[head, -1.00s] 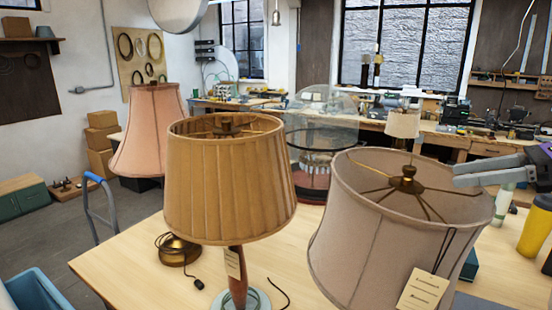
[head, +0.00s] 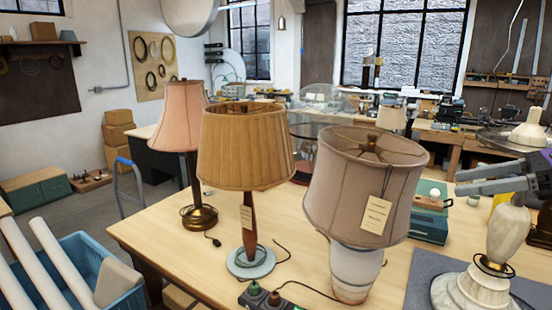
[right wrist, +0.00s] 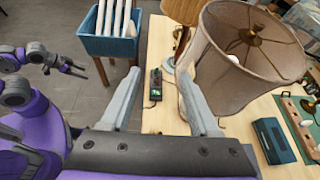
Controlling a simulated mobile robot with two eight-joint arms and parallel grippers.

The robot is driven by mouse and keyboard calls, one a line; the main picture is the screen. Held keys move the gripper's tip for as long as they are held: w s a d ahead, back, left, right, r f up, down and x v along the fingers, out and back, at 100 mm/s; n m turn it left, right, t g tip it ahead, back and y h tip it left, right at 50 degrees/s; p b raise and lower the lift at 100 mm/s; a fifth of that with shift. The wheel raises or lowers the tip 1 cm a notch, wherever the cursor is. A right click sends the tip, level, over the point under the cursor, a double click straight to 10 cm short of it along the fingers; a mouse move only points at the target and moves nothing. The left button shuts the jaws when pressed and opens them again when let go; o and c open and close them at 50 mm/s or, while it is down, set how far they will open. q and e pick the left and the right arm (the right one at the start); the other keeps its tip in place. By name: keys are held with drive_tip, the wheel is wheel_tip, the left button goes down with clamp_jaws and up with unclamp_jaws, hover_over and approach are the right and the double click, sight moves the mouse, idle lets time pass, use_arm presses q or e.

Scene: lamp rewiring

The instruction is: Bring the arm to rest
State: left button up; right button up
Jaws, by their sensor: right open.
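My right gripper (head: 460,182) is at the right of the head view, its two grey fingers apart with nothing between them. It is above the table, in front of part of a marble lamp base (head: 510,230) in the picture. In the right wrist view, the right gripper (right wrist: 159,78) also shows its fingers spread and empty. A purple arm with a dark gripper (right wrist: 92,68), which looks like my left one, is at the left of that view. Its jaw state is too small to tell. The left gripper is not in the head view.
The table (head: 160,235) bears a pink-shaded lamp (head: 180,115), a tan-shaded lamp (head: 240,145) and a tilted beige-shaded lamp (head: 340,180). A power strip (right wrist: 155,85) lies by the edge. A blue crate (head: 75,265) with white tubes stands left. Bare floor shows beyond it.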

drive_tip(key=a+f+n+g+h, duration=0.1)
drive_tip(key=a+f+n+h, duration=0.2)
drive_tip(key=f, duration=0.4)
drive_tip(key=s+a+f+n+g, duration=0.1)
drive_tip(key=a+f+n, duration=0.25)
drive_tip(key=f, duration=0.35)
drive_tip(key=a+f+n+g+h, duration=0.1)
drive_tip(key=a+f+n+h, duration=0.2)
drive_tip(key=f, duration=0.4)
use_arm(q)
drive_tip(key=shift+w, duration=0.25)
use_arm(e)
drive_tip(key=s+a+f+n+h, duration=0.1)
drive_tip(key=s+a+f+n, duration=0.1)
drive_tip(key=f+n, duration=0.3)
drive_tip(key=s+a+f+n+t+h, duration=0.1)
drive_tip(key=s+f+n, duration=0.4)
drive_tip(key=f, duration=0.6)
drive_tip(key=s+a+f+n+t+h, duration=0.1)
drive_tip(key=s+a+f+n+h, duration=0.1)
drive_tip(key=f, duration=0.6)
drive_tip(key=s+a+n, duration=0.1)
drive_tip(key=s+n, duration=0.1)
drive_tip(key=n, duration=0.1)
drive_tip(key=shift+s+f+h, duration=0.2)
drive_tip(key=shift+h, duration=0.1)
